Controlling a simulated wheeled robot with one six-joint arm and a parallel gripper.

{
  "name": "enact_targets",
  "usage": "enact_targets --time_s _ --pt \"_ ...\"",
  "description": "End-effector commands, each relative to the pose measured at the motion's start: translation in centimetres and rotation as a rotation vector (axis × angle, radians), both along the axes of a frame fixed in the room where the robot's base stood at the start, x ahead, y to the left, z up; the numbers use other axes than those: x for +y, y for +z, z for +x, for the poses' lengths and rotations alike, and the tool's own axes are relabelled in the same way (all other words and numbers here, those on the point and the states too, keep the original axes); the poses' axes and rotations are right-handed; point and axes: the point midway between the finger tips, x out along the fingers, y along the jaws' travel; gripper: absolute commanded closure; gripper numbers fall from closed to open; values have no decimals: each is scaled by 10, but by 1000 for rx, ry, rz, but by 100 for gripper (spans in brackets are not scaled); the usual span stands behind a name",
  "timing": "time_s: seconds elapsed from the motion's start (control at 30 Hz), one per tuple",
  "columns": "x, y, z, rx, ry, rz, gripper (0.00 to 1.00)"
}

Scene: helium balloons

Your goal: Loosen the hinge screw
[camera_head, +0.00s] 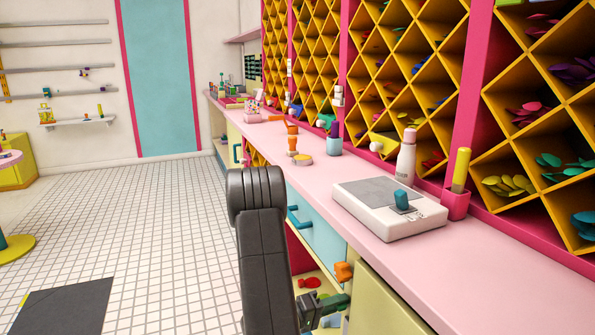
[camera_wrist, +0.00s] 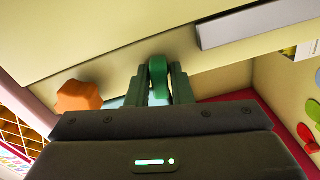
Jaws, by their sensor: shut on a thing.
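My gripper (camera_head: 336,304) is low in front of the counter, at the edge of a cream cabinet door (camera_head: 385,302). In the wrist view its fingers (camera_wrist: 158,86) are shut on a green knob (camera_wrist: 158,74), which stands upright between them against the cream panel. An orange lobed knob (camera_head: 343,271) sits just above the gripper in the head view. It also shows left of the fingers in the wrist view (camera_wrist: 78,97), apart from them. Which knob is the hinge screw is not marked. The screw's shaft and the hinge itself are hidden.
The pink counter (camera_head: 345,235) above carries a white scale-like device (camera_head: 390,208), a bottle (camera_head: 405,160) and an orange pump (camera_head: 292,140). Red pieces (camera_head: 309,283) lie on an open shelf by my gripper. A grey bar (camera_wrist: 255,22) crosses the panel. The tiled floor (camera_head: 150,235) is open.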

Motion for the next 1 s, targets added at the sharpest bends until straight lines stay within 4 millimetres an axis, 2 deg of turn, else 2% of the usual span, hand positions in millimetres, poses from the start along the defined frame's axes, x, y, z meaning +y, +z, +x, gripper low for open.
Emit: enact_targets --time_s 0.33,0.57,0.77,0.8,0.9,0.93,1.0 --pt "0 -1 0 36 0 -14 100" --pt "0 -1 0 167 0 -67 100" --pt "0 -1 0 182 0 -73 100" --pt "0 -1 0 182 0 -73 78" --pt "0 -1 0 181 0 -73 59" --pt "0 -1 0 181 0 -73 55" --pt "0 0 0 180 0 -73 55"
